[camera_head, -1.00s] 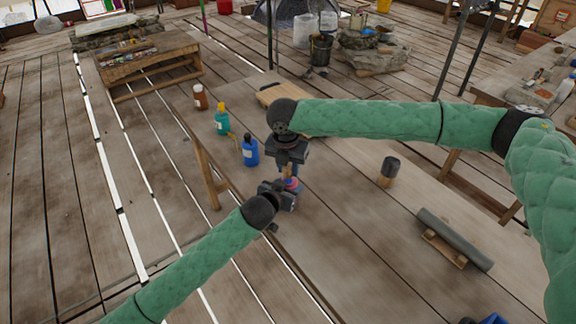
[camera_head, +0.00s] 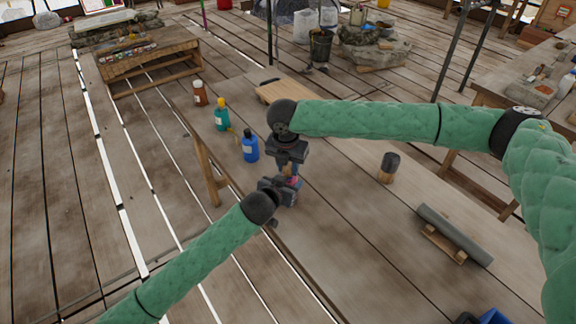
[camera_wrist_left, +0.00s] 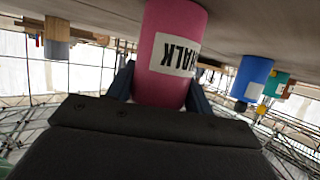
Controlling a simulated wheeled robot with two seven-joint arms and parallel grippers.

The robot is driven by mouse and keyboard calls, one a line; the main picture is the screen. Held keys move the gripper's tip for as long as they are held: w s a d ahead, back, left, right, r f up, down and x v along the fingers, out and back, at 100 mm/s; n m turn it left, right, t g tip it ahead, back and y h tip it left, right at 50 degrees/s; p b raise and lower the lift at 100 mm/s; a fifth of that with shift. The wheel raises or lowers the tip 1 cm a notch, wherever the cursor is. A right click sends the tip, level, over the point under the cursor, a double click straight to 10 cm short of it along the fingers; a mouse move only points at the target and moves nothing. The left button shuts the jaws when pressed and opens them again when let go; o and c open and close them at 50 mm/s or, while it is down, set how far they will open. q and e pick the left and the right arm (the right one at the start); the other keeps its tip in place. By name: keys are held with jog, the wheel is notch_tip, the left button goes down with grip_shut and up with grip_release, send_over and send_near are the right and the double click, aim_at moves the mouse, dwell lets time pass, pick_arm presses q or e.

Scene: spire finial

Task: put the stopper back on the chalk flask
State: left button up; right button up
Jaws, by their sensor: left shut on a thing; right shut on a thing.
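The chalk flask (camera_wrist_left: 165,75) is pink with a white label reading CHALK. It appears upside down in the left wrist view, its base at the tabletop. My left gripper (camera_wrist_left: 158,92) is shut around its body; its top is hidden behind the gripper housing. In the head view only a small pink patch of the flask (camera_head: 296,182) shows beside my left gripper (camera_head: 288,188). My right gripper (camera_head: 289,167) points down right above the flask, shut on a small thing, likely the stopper. That thing is mostly hidden, so I cannot tell whether it touches the flask.
A blue bottle (camera_head: 250,147), a teal bottle (camera_head: 222,118) and a brown bottle (camera_head: 200,95) stand along the table's left edge. The table's middle is clear.

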jog(key=shift+f, duration=0.5)
jog(key=o, duration=1.1)
jog(key=shift+r, duration=0.1)
notch_tip(320, 180, up, 12)
jog(key=s, duration=0.1)
jog(key=shift+s+a, duration=0.15)
jog(key=shift+a, duration=0.15)
pick_arm(q)
jog(key=o, duration=1.5)
jog(key=shift+c, duration=0.2)
pick_arm(e)
jog(key=shift+f, duration=0.2)
